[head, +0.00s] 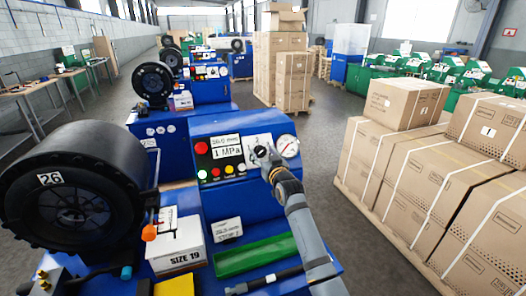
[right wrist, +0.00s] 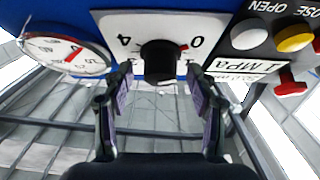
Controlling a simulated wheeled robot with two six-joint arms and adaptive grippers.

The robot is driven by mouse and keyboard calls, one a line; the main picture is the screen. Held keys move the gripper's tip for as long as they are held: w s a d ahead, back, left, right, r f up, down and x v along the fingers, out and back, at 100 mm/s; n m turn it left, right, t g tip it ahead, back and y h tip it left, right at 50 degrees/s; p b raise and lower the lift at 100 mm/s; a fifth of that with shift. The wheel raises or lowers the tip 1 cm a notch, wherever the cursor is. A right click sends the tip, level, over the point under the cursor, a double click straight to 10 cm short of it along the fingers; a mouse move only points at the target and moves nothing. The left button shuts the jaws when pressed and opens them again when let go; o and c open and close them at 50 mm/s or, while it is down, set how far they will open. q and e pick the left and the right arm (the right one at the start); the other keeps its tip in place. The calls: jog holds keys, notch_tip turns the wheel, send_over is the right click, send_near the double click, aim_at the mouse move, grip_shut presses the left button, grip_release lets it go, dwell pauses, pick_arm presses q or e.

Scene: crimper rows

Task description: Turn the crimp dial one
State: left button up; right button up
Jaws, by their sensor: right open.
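The crimp dial is a black knob (right wrist: 159,62) on a white plate (right wrist: 130,22) marked 4 and 0, seen upside down in the right wrist view. A red mark shows beside the knob, on the side towards the 0. In the head view the plate (head: 257,141) is on the blue machine's panel, with the dial partly hidden by my right gripper (head: 266,158). That gripper, also in the right wrist view (right wrist: 160,72), is open, with one finger on each side of the knob and visible gaps between. Contact cannot be told. My left gripper is not in view.
A pressure gauge (head: 287,146) is right beside the dial. A red button (head: 201,147) and a 1 MPa label (head: 227,148) are to its left. A black crimper head (head: 112,195) marked 26 and a SIZE 19 box (head: 178,245) stand left. Strapped cartons (head: 390,170) are at the right.

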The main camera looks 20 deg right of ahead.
jog(key=shift+w, duration=0.15)
jog(key=c, duration=1.2)
jog(key=shift+o, duration=0.2)
jog(key=shift+a+m+h+p, duration=0.1)
jog(key=shift+m+h+p, duration=0.4)
jog(key=shift+m, duration=0.3)
jog(key=shift+m+h, duration=0.3)
jog(key=shift+m, duration=0.1)
jog(key=m+b, duration=0.1)
jog(key=m+h+b, duration=0.1)
jog(key=b, duration=0.1)
jog(key=m+h+b, duration=0.1)
jog(key=m+b, duration=0.1)
jog(key=shift+a+f+g, duration=0.15)
jog(key=shift+f+g, duration=0.1)
jog(key=shift+g, duration=0.15)
jog(key=shift+r+m+h+b, duration=0.25)
jog(key=shift+m+h+b, duration=0.35)
jog(key=shift+m+b, duration=0.35)
jog(key=o, duration=1.2)
jog(key=shift+g, duration=0.3)
jog(key=shift+c, duration=0.2)
